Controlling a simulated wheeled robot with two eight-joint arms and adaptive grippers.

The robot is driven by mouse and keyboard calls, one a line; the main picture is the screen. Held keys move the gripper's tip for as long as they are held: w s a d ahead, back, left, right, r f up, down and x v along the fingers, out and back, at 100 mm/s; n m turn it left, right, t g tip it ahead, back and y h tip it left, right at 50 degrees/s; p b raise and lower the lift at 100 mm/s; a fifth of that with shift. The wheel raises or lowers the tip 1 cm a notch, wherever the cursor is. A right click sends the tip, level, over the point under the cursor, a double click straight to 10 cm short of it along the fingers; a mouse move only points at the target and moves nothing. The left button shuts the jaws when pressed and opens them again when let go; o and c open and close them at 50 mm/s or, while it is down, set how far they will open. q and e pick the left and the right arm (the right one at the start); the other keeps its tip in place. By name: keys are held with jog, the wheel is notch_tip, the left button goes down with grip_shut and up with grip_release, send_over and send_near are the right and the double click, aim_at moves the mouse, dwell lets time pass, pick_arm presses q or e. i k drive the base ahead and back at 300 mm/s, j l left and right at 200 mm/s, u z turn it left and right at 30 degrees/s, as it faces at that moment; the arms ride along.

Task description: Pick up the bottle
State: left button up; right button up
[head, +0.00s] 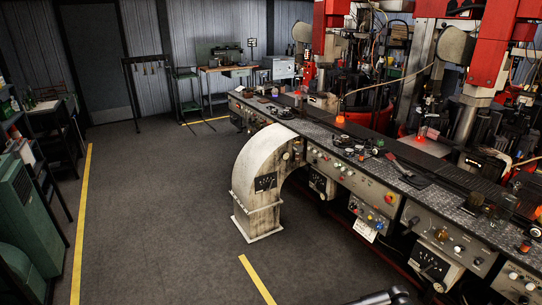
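No single bottle stands out clearly. A small glowing orange piece (340,122), possibly a hot glass bottle, stands at the machine behind the console. A second glowing red-orange piece (422,133) is further right. A small brownish object (476,199), too small to identify, is on the dark console top at the right. A grey and black metal part, apparently the tip of my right gripper (385,298), just enters at the bottom edge, far from these things. Its fingers are mostly cut off. My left gripper is out of view.
A long console (385,200) with knobs and a dark top runs along the right, with red machines behind it. A curved cream duct (258,180) stands on the floor before it. Shelves and a green cabinet (25,222) are at left. The grey floor between is clear.

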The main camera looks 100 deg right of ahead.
aim_at(507, 203)
jog(key=z, duration=4.6)
jog(key=i+z, duration=0.1)
jog(key=z, duration=0.15)
jog(key=i+j, duration=0.1)
jog(key=i, duration=0.4)
jog(key=i+z, duration=0.1)
jog(key=i, duration=0.4)
jog(key=i+j, duration=0.15)
jog(key=i, duration=0.35)
jog(key=i+j+z, duration=0.1)
jog(key=i, duration=0.4)
